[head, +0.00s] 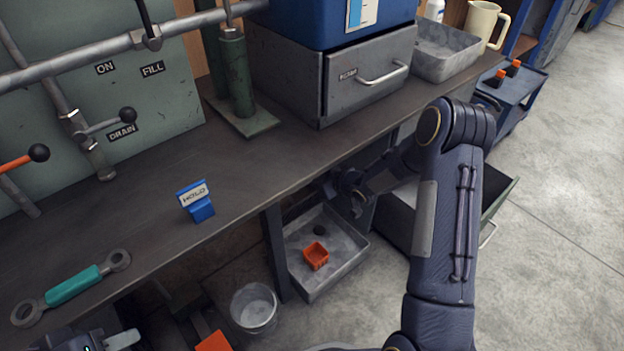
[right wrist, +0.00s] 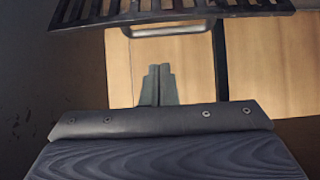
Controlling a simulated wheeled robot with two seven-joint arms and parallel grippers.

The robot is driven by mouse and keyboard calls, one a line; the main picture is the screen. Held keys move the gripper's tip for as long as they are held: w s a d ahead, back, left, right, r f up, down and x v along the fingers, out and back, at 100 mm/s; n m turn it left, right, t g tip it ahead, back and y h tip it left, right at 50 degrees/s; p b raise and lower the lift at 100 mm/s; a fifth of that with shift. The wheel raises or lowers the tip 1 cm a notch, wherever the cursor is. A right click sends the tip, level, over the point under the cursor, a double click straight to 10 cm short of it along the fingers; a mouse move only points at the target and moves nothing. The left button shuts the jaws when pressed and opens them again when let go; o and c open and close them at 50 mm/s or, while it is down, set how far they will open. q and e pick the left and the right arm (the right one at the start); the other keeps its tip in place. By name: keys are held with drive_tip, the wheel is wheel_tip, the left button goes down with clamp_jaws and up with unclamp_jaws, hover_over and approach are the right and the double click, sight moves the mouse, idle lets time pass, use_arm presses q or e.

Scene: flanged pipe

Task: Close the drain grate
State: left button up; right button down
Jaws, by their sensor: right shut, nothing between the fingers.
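A dark slatted grate (right wrist: 175,12) crosses the top of the right wrist view. It is cut off by the frame edge, and I cannot tell whether it is open or closed. My right gripper (right wrist: 158,84) has its grey fingers together and empty, below the grate in that view; I see no contact. In the head view my right arm reaches under the bench, with the gripper (head: 347,196) beside a grey basin (head: 345,262) that has a dark round hole. I cannot pick out the grate there. My left gripper (head: 105,343) is mostly cut off at the bottom left.
An orange cup (head: 316,256) is in the basin. Floor at right is clear.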

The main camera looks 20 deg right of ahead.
drive_tip(key=b+x, duration=0.2)
drive_tip(key=x, duration=0.6)
drive_tip(key=shift+w+a+f+b, duration=0.1)
drive_tip(key=shift+w+f+b, duration=0.1)
drive_tip(key=shift+b, duration=0.2)
drive_tip(key=shift+s, duration=0.1)
